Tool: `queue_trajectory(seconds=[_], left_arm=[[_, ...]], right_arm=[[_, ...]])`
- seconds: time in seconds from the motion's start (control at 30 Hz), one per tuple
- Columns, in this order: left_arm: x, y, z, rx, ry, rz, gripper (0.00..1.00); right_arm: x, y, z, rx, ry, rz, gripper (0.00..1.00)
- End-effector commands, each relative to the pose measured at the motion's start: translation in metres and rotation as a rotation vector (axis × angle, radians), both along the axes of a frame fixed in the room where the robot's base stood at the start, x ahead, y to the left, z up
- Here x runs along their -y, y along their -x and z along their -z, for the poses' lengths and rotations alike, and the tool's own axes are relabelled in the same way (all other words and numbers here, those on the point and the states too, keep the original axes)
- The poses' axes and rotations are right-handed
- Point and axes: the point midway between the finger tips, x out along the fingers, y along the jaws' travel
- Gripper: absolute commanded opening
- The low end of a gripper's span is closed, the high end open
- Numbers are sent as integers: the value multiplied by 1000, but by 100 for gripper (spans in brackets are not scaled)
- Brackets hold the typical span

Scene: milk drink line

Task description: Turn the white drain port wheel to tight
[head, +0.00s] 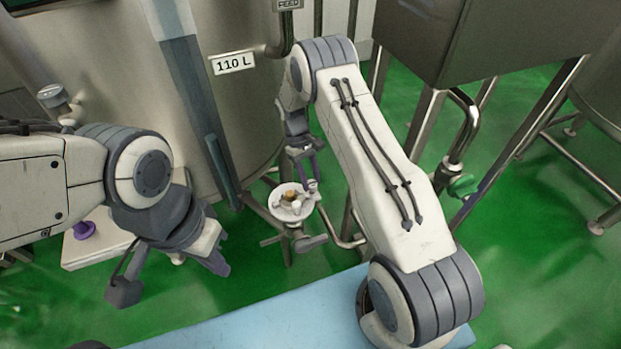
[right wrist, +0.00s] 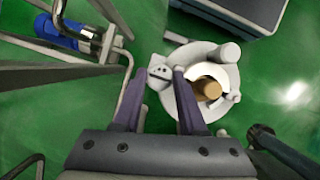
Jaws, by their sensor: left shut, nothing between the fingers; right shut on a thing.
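The white drain port wheel (head: 283,209) is a round disc with a brown centre and upright pegs, low in front of the steel tank. It also shows in the right wrist view (right wrist: 226,76), to the right of the fingers. My right gripper (head: 306,180) reaches down to the wheel's far right edge. In the right wrist view, its purple-grey fingers (right wrist: 160,78) are on either side of a small white piece at the wheel's rim, and they are shut on it. Their exact contact is partly hidden. My left gripper (head: 217,262) is shut and empty, left of the wheel and apart from it.
A purple knob (head: 84,230) sits on a pale box at the left. A light blue surface (head: 260,315) lies in front. Steel legs and pipes surround the wheel.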

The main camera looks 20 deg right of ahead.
Motion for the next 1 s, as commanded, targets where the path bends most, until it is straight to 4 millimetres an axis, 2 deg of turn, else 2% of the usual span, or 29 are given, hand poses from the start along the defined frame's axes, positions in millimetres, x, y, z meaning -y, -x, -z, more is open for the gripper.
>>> queue_trajectory(seconds=[0.03,0.07,0.1,0.13,0.53,0.8,1.0], left_arm=[[0,0,0,0,0,0,0],[0,0,0,0,0,0,0],[0,0,0,0,0,0,0],[0,0,0,0,0,0,0],[0,0,0,0,0,0,0],[0,0,3,0,0,0,0],[0,0,3,0,0,0,0]], right_arm=[[0,0,0,0,0,3,0],[0,0,0,0,0,3,45],[0,0,0,0,0,3,60],[0,0,0,0,0,2,71],[-1,-3,-6,3,0,0,71],[-6,-19,-46,4,0,0,71],[-8,-27,-66,2,0,1,71]])
